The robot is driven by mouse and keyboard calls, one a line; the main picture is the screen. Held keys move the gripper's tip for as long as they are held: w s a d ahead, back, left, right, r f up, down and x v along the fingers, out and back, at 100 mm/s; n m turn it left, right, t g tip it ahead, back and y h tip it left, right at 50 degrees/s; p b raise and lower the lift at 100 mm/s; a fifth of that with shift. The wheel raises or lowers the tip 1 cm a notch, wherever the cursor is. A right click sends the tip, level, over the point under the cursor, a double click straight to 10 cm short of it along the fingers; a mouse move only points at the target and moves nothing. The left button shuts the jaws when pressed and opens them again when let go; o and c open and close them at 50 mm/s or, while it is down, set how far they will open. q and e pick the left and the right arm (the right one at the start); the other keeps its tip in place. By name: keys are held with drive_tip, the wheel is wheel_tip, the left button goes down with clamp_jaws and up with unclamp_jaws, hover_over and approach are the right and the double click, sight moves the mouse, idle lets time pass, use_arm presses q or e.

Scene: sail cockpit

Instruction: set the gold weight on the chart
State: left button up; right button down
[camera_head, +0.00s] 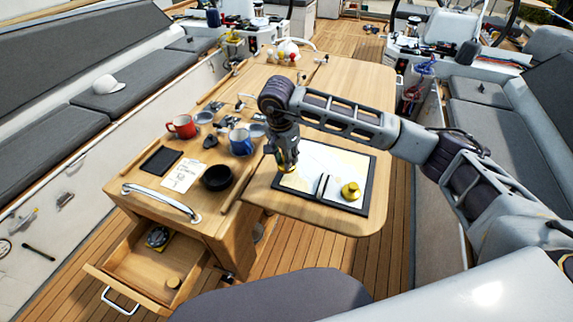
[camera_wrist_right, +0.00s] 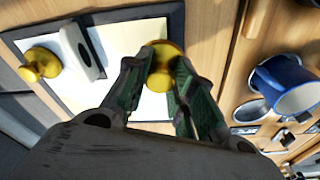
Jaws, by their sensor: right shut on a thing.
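The chart (camera_head: 335,163) lies in a dark frame on the right leaf of the table; it also shows in the wrist view (camera_wrist_right: 118,42). My right gripper (camera_head: 286,164) is at the chart's left edge, pointing down. It is shut on a gold weight, whose knob and round base show between the fingers in the wrist view (camera_wrist_right: 163,62). I cannot tell whether this weight touches the chart. A second gold weight (camera_head: 351,191) stands on the chart's near right part, also seen in the wrist view (camera_wrist_right: 40,64). My left gripper is not in view.
Left of the chart are a blue mug (camera_head: 241,141), a red mug (camera_head: 183,126), a black bowl (camera_head: 216,178) and a paper card (camera_head: 183,175). An open drawer (camera_head: 124,268) juts out at the near left.

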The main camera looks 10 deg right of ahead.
drive_tip(key=shift+f+p, duration=0.5)
drive_tip(key=shift+f, duration=1.35)
drive_tip(key=shift+f, duration=0.15)
drive_tip(key=c, duration=1.2)
unclamp_jaws()
